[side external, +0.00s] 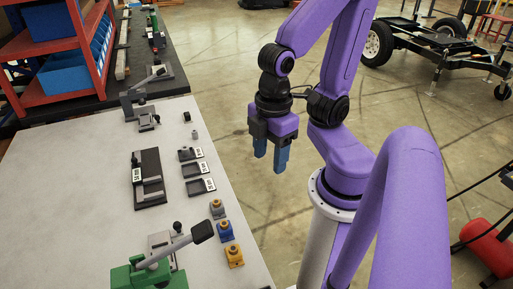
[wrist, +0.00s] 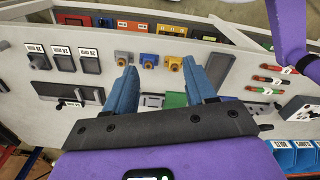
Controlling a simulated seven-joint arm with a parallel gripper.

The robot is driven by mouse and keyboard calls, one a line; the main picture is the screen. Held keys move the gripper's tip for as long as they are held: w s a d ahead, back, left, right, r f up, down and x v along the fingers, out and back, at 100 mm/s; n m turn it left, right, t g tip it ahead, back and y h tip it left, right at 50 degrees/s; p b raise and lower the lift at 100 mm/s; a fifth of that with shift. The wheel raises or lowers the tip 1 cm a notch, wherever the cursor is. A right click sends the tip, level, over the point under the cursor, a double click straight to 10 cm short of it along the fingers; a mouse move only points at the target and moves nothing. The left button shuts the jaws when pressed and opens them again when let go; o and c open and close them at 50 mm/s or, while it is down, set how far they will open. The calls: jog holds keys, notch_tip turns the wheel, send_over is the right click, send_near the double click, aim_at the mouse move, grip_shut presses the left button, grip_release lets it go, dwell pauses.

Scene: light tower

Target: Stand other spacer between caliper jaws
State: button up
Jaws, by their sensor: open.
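The caliper (side external: 151,165), a dark plate with a raised jaw block and a white label, lies on the grey table; it also shows at the left of the wrist view (wrist: 68,90). I cannot make out whether anything stands between its jaws. Three labelled dark trays are beside it.
Grey (side external: 217,209), blue (side external: 225,230) and yellow (side external: 234,256) blocks with brass tops line the right table edge. A green clamp (side external: 138,274) with a long lever stands in front. A lever clamp (side external: 134,104) is at the back. The table's left part is clear.

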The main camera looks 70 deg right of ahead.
dwell(0.4)
jog(key=w+d+r+m, duration=0.1)
jog(key=w+d+m, duration=0.1)
jog(key=w+m, duration=1.9)
jog(key=m, duration=1)
send_over(194, 131)
notch_tip(194, 131, down, 6)
jog(key=f, duration=0.7)
jog(key=d+f, duration=0.1)
jog(key=f, duration=0.3)
jog(key=shift+w+f, duration=0.2)
jog(key=shift+f, duration=0.05)
jog(key=shift+s+a+f, duration=0.1)
jog(key=shift+a+f, duration=0.1)
jog(key=shift+f, duration=1.2)
jog(key=shift+s+a+f, duration=0.1)
jog(key=shift+a+f, duration=0.1)
jog(key=shift+f, duration=1.15)
grip_shut()
